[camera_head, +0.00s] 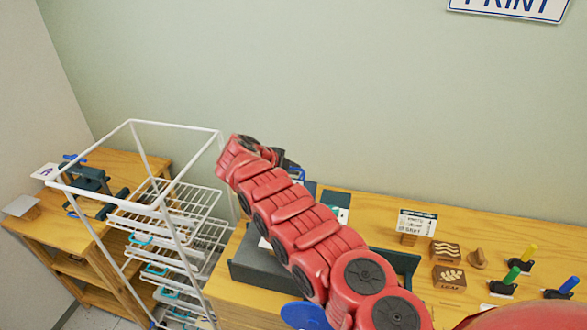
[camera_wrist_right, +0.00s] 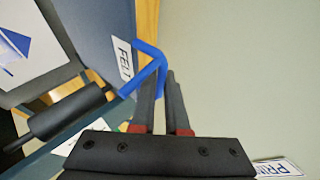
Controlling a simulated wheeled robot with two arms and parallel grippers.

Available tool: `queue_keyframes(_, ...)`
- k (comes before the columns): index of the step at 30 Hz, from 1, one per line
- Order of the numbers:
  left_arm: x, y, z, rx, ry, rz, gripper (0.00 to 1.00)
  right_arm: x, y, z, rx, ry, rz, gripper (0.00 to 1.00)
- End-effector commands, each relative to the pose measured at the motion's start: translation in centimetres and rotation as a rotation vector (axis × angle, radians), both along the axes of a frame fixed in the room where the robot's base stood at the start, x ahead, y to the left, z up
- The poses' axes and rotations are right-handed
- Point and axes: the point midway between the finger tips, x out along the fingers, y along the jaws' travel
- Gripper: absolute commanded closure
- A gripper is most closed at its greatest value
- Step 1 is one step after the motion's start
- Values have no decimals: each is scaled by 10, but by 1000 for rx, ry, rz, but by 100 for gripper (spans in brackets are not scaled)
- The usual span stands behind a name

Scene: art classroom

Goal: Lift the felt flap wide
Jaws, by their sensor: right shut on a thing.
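The felt flap (camera_wrist_right: 88,25) is a blue-grey panel with a white FELT label, at the upper left of the right wrist view. A bent blue handle (camera_wrist_right: 150,52) sticks out beside the label. My right gripper (camera_wrist_right: 161,88) is shut on this handle, which runs between its dark fingertips. In the head view my right gripper (camera_head: 290,166) is at the far end of the red arm, above the wooden counter, and is small and partly hidden. The arm covers much of the dark grey press (camera_head: 262,272) and the flap there. My left gripper is not in view.
A black roller (camera_wrist_right: 70,112) lies close left of the fingers. A white wire rack (camera_head: 165,210) stands left of the arm. The wooden counter (camera_head: 375,212) holds a small sign (camera_head: 417,222), carved blocks (camera_head: 447,251) and handled tools at right. The wall is behind.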

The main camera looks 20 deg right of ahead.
Motion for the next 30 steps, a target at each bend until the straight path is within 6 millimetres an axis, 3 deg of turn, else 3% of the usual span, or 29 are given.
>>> queue_keyframes(11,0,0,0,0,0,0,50,-1,1,-3,4,5,1,100)
queue_keyframes(12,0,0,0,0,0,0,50,-1,1,-3,4,5,1,83)
queue_keyframes(16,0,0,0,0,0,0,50,-1,1,-3,3,5,1,59)
queue_keyframes(17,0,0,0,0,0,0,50,-1,1,-3,3,5,1,58)
queue_keyframes(30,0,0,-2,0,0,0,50,-3,7,4,4,4,-1,58)
